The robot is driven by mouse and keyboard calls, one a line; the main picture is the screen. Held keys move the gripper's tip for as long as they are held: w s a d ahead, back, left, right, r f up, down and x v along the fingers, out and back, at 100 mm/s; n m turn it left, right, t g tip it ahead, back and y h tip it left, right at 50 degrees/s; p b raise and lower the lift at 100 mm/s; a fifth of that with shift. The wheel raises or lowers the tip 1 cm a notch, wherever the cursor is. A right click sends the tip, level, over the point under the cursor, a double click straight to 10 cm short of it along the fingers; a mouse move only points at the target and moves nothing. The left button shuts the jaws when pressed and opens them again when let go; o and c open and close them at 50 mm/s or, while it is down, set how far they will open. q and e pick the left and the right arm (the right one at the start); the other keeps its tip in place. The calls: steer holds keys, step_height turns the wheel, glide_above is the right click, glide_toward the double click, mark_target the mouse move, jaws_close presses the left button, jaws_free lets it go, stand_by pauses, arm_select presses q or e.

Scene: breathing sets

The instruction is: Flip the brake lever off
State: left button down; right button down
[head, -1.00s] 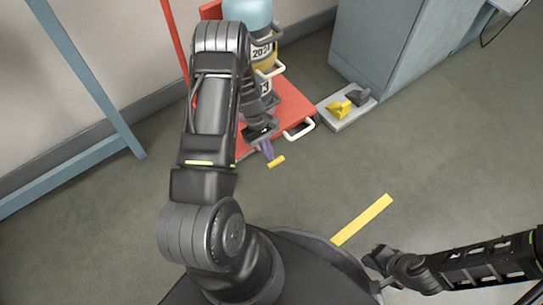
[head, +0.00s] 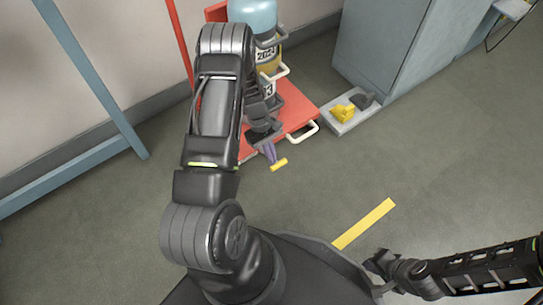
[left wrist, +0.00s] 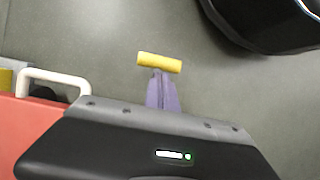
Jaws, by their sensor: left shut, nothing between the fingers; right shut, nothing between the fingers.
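A short yellow bar (head: 279,164), which looks like the brake lever's grip, shows beside the front of the red cart (head: 301,107). It also shows in the left wrist view (left wrist: 160,62). My left gripper (head: 271,155) is shut and empty, with its purple fingers (left wrist: 162,92) pointing at the bar. The fingertips are at or very near the bar's edge; I cannot tell whether they touch. The lever's arm is hidden. My right gripper (head: 373,268) is shut and empty, low at the right, far from the cart.
The cart carries a blue and yellow cylinder (head: 254,15) and has a white handle (head: 304,133). A grey plate with yellow and dark blocks (head: 343,113) lies by the blue-grey cabinet (head: 375,45). A yellow floor stripe (head: 364,223) crosses open floor. A blue frame (head: 85,62) stands left.

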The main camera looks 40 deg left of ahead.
arm_select(q)
step_height(320, 180, up, 10)
steer(key=p, duration=0.3)
steer(key=shift+p, duration=0.4)
